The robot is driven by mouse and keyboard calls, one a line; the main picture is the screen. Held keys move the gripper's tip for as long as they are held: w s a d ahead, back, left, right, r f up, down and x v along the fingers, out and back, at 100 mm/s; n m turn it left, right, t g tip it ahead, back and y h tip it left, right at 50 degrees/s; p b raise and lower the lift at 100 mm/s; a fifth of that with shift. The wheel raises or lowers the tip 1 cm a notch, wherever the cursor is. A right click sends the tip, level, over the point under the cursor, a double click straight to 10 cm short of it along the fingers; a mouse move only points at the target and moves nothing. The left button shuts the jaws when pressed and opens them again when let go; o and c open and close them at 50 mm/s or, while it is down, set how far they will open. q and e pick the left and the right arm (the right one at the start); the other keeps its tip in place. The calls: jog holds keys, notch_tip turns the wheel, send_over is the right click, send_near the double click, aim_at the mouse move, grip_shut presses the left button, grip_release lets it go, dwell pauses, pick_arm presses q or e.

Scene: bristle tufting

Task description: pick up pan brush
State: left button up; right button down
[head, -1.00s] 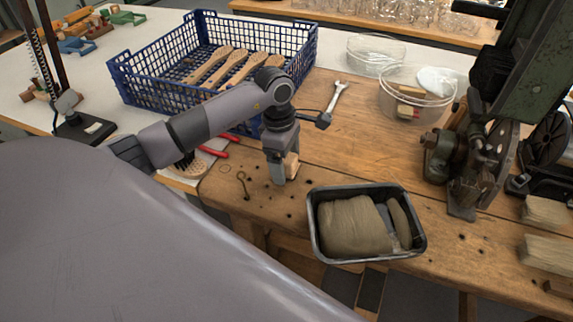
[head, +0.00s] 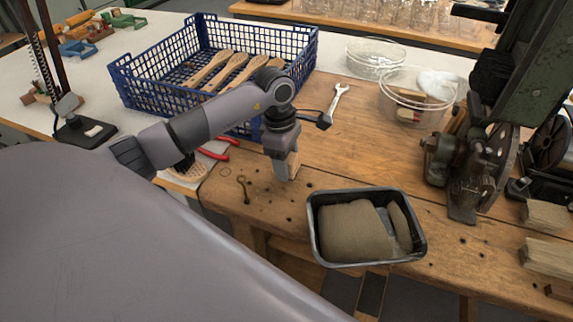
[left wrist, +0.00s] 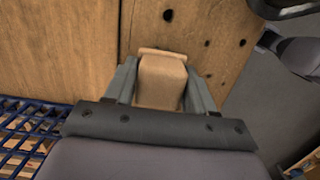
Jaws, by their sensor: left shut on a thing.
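The pan brush (left wrist: 161,82) shows in the left wrist view as a pale wooden block between my two fingers. My left gripper (left wrist: 162,90) is shut on it, with a finger on each side. In the head view the left gripper (head: 284,168) points down at the wooden bench near its front left, and a small part of the pan brush (head: 294,163) shows beside the finger. Any bristles are hidden, and I cannot tell whether the brush touches the bench. My right gripper is not in view.
A black tray (head: 314,232) with a brown bundle stands at the bench's front edge. A blue crate (head: 165,97) holds wooden brushes behind my arm. A wrench (head: 338,97), glass bowls (head: 417,97), a hook (head: 242,187) and red-handled pliers (head: 222,153) lie around. A green machine (head: 535,60) stands right.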

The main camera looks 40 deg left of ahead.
pick_arm(q)
notch_tip(320, 180, up, 19)
jog(key=shift+f, duration=0.1)
dwell(0.3)
jog(key=shift+o, duration=1.1)
